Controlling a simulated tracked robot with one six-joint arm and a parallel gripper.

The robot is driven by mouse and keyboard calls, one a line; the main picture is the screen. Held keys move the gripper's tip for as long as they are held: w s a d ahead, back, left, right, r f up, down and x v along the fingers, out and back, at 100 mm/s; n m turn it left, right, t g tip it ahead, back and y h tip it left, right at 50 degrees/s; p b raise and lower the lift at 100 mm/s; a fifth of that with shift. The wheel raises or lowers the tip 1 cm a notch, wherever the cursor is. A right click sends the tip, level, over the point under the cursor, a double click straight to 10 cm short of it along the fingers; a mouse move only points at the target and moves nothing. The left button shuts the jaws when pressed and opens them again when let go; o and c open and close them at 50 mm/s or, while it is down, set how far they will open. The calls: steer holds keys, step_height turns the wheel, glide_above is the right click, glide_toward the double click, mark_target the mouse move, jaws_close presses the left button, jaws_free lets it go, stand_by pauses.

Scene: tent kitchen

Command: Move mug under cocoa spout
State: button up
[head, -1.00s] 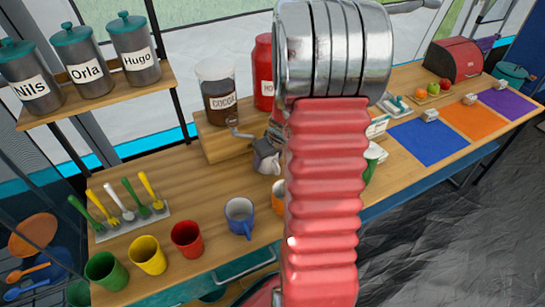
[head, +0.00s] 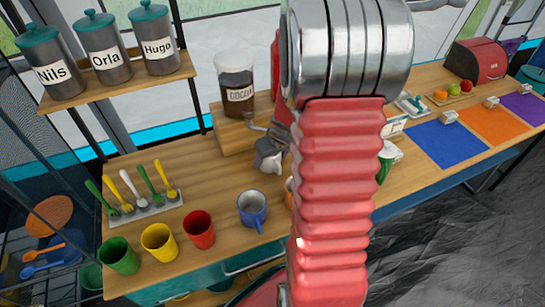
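The cocoa dispenser (head: 238,97), a clear jar of brown powder labelled COCOA, stands on a raised wooden block at the back of the counter. Its grey spout (head: 253,125) juts out at the lower right, above a small grey metal pot (head: 268,157). A blue mug (head: 252,208) stands upright nearer the front. A sliver of an orange mug (head: 288,190) shows beside my arm, which hides the rest. A white and green mug (head: 388,158) is partly hidden right of my arm. My gripper is not in view; only my red arm and metal joint show.
Green (head: 118,255), yellow (head: 158,242) and red (head: 199,229) cups line the front left edge. A spoon holder (head: 145,212) stands behind them. Named canisters sit on a shelf (head: 120,85). Coloured mats, including a blue one (head: 440,143), lie at right.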

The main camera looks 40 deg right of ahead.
steer(key=o, duration=0.4)
steer(key=shift+r, duration=0.15)
steer(key=shift+v, duration=6.75)
steer(key=shift+w+a, duration=0.1)
